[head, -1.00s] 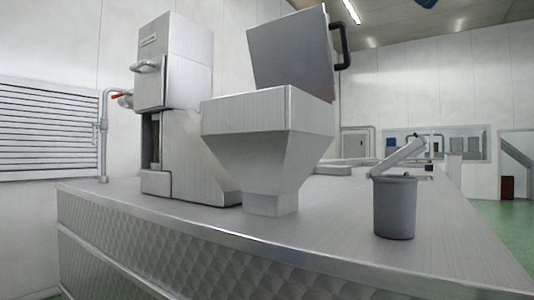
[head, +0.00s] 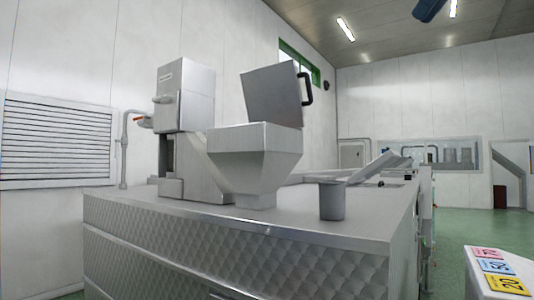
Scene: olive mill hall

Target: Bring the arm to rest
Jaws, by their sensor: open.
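My arm and my gripper do not show in the head view, so I cannot see their pose. In front of me is a steel machine counter (head: 180,238) with a quilted metal front. On it stand a grey hopper (head: 254,155) with its lid (head: 271,92) raised, a tall steel unit (head: 184,97) behind it to the left, and a grey cylindrical cup (head: 331,201) near the right end.
A white surface (head: 500,262) with pink, blue and yellow number labels is at the lower right. Green floor (head: 455,232) lies open right of the counter. A louvred vent (head: 55,142) is on the left wall.

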